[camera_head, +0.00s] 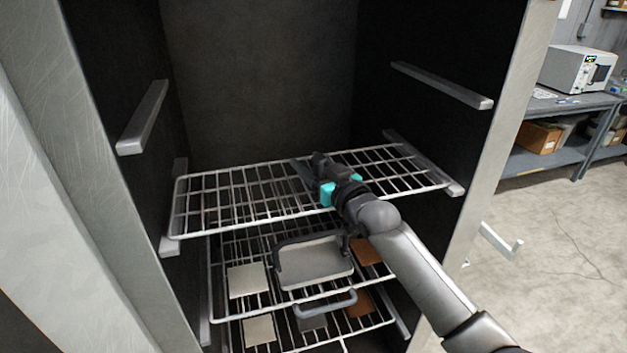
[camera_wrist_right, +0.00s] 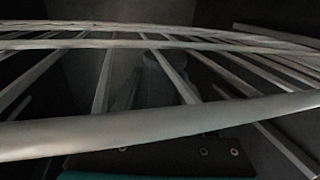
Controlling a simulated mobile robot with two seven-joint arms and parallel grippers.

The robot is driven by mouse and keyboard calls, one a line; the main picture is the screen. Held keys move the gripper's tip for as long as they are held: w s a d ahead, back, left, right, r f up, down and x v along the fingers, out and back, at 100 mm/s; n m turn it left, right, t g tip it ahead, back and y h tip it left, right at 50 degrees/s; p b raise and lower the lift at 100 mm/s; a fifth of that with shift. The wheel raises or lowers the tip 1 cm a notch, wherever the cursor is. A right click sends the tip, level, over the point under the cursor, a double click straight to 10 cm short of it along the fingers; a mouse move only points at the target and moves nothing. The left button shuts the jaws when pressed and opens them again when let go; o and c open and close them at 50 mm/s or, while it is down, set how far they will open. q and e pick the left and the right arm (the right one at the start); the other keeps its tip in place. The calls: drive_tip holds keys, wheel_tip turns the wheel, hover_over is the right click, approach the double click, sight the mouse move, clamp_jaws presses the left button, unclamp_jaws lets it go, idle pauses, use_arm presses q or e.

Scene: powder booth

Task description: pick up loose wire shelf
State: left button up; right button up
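In the right wrist view a thick pale rod of the shelf (camera_wrist_right: 160,126) crosses close to the camera, with thinner wires beyond. The fingertips are too dark and small to show whether they are apart or closed on a wire. My left gripper is out of view.
Lower racks hold a grey tray (camera_head: 315,265), a pale plate (camera_head: 248,280) and brown plates (camera_head: 367,252). Empty rails (camera_head: 145,118) and (camera_head: 440,84) sit higher on the walls. The space above the shelf is clear. A workbench (camera_head: 575,105) stands outside, right.

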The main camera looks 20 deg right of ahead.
clamp_jaws()
idle(1.1)
drive_tip(key=shift+r, duration=0.1)
